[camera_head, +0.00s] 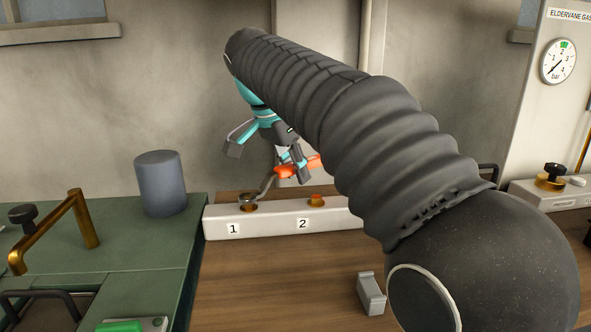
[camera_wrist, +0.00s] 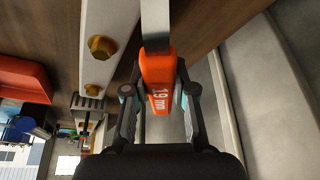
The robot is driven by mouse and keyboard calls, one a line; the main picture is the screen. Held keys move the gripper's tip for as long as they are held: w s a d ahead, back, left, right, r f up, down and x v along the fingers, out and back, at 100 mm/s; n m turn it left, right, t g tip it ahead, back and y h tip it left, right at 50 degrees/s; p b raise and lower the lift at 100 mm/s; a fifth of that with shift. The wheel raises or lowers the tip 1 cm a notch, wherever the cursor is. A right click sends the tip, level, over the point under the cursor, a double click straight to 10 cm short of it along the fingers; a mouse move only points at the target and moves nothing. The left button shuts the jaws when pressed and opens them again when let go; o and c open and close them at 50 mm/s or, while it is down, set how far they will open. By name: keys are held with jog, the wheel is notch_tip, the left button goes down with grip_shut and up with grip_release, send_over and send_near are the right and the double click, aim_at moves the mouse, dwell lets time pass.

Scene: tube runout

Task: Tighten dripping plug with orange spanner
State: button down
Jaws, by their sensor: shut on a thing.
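The orange spanner (camera_head: 313,163) is in my gripper (camera_head: 292,166). Its orange handle, marked 19 mm, also shows in the wrist view (camera_wrist: 158,72) between the two fingers of my gripper (camera_wrist: 160,88), which is shut on it. The spanner's grey shank slants down left to plug 1 (camera_head: 249,207) on the white rail (camera_head: 275,227). Its head is at that plug, but I cannot tell whether it is seated. Plug 2 (camera_head: 316,199), with an orange-brown top, stands clear to the right. Brass hex plugs show in the wrist view (camera_wrist: 102,47). No drip is discernible.
A grey-blue cylinder (camera_head: 161,184) and a brass handle (camera_head: 85,220) are on the green bench at left. A small grey block (camera_head: 371,294) is on the wooden top. A pressure gauge (camera_head: 559,61) is at right. My arm hides the rail's right part.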

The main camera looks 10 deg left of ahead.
jog(key=shift+r, duration=0.45)
dwell(0.4)
